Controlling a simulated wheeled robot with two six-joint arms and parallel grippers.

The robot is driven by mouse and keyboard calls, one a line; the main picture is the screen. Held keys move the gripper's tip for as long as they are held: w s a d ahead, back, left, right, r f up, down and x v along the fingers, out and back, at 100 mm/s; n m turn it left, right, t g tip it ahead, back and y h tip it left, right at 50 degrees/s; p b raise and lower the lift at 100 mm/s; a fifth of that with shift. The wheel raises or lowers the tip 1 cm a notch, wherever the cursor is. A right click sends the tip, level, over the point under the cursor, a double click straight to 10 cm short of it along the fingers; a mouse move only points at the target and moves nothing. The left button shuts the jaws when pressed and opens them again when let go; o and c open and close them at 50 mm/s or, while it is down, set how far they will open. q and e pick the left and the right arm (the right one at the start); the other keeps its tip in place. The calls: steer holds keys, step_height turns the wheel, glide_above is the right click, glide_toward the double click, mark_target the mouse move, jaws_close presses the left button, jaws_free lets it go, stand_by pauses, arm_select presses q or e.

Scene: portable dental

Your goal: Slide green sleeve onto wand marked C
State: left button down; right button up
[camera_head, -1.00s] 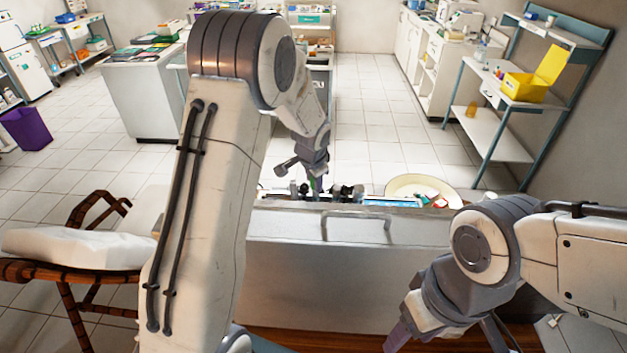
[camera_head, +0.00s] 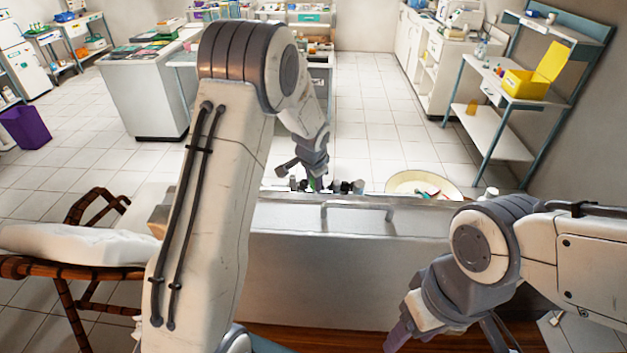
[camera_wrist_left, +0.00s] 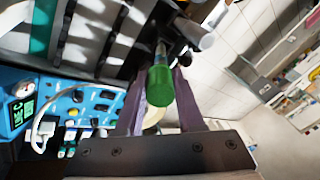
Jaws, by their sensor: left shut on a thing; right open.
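The green sleeve (camera_wrist_left: 161,87) is between the purple fingers of my left gripper (camera_wrist_left: 160,100), which is shut on it. Its rounded end faces the wrist camera. A thin metallic shaft (camera_wrist_left: 161,50) lines up behind the sleeve; I cannot tell how far it goes in. Dark and pale wand ends (camera_wrist_left: 200,37) stand beside it, with no letter mark readable. In the head view the left gripper (camera_head: 314,184) is small, over the grey case (camera_head: 290,245), with the wand ends (camera_head: 345,187) beside it. My right gripper (camera_head: 437,345) is open and empty at the lower right, partly cut off.
A blue control panel (camera_wrist_left: 87,98) with knobs and a green display lies left in the wrist view. A round pale basin (camera_head: 398,184) stands behind the case. A cot with a white pillow (camera_head: 60,243) is at the left. Open tiled floor lies beyond.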

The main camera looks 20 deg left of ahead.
arm_select(q)
steer(key=shift+w+f, duration=0.1)
steer(key=shift+f, duration=0.15)
steer(key=shift+b+x, duration=0.65)
steer(key=shift+x, duration=0.5)
steer(key=shift+a+f, duration=0.1)
steer(key=shift+f, duration=0.05)
stand_by(0.4)
steer(key=shift+c, duration=2.2)
jaws_free()
steer(key=b+v, duration=0.2)
steer(key=v, duration=0.8)
steer(key=shift+r, duration=0.25)
